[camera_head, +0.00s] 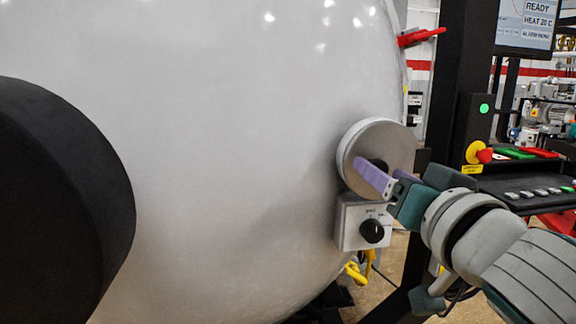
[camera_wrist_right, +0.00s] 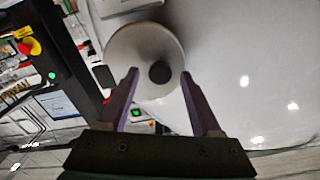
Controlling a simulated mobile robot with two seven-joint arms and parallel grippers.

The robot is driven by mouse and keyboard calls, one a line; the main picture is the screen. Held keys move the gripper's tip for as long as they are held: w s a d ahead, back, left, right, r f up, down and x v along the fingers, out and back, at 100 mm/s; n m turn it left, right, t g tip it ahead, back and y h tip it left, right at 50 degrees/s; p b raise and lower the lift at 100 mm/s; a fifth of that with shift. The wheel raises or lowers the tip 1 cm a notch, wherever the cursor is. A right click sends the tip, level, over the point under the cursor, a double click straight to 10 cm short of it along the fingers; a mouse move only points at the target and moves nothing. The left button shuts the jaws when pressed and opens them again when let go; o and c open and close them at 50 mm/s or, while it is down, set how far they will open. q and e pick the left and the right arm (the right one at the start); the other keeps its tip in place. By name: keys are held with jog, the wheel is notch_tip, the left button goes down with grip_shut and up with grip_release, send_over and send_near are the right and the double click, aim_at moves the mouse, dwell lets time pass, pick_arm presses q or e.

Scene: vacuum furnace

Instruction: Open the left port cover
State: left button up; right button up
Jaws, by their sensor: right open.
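A round metallic port cover (camera_head: 401,143) with a dark knob (camera_head: 379,164) at its middle sits on the right side of the white furnace body. The cover looks closed, flush against its ring. My right gripper (camera_head: 376,170) is in front of it with purple fingers apart. In the right wrist view, the cover (camera_wrist_right: 128,43) lies ahead and the knob (camera_wrist_right: 160,72) shows between the two fingertips of the right gripper (camera_wrist_right: 160,78). I cannot tell whether the fingers touch the knob. My left gripper is not in view.
A grey box with a black dial (camera_head: 372,231) is just below the cover. A large black cylinder (camera_head: 60,205) fills the left edge. A dark post (camera_head: 463,75) and a control panel with a red emergency button (camera_head: 484,156) stand right. A red handle (camera_head: 420,37) is above.

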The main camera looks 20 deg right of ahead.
jog(key=shift+w, duration=0.1)
grip_shut()
dwell(0.5)
dwell(0.9)
